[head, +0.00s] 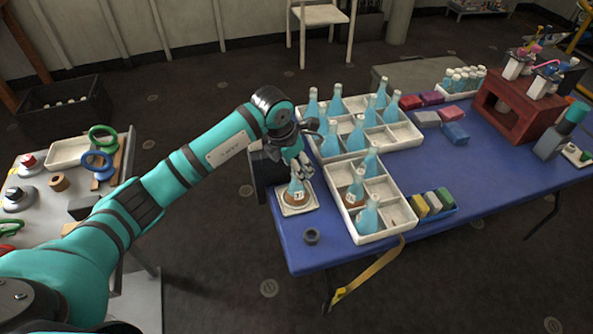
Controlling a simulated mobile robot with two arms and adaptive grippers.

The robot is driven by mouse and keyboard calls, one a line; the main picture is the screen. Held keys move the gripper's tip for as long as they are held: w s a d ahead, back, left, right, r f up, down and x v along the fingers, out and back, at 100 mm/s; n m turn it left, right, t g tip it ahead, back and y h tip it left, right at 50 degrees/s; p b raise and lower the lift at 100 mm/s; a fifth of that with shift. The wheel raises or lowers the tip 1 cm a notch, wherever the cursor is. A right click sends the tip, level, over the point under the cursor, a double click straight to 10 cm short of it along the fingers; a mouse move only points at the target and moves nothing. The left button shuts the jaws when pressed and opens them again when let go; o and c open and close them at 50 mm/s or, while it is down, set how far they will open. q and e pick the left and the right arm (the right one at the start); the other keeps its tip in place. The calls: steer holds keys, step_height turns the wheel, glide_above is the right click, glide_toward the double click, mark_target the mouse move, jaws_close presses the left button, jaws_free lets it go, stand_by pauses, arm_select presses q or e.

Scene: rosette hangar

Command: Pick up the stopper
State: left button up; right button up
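I cannot clearly make out a stopper. A small dark round piece (311,235) with a hollow-looking top lies on the front left of the blue table; I cannot tell whether it is the stopper. My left gripper (303,168) is at the top of a blue bottle (296,187), which stands upright on a square white tray (284,211). The fingers are close to the bottle's neck and hide part of it; I cannot tell whether they touch or grip anything. My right gripper is not in view.
White divided crates (378,237) with several blue bottles stand right of the gripper. A blue tray of coloured blocks (434,203) is beside the front crate. A red stand (505,112) is at the right. A yellow strap (366,275) hangs off the front edge. The table's front right is clear.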

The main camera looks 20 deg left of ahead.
arm_select(q)
steer(key=c, duration=0.9)
steer(key=shift+r, duration=0.1)
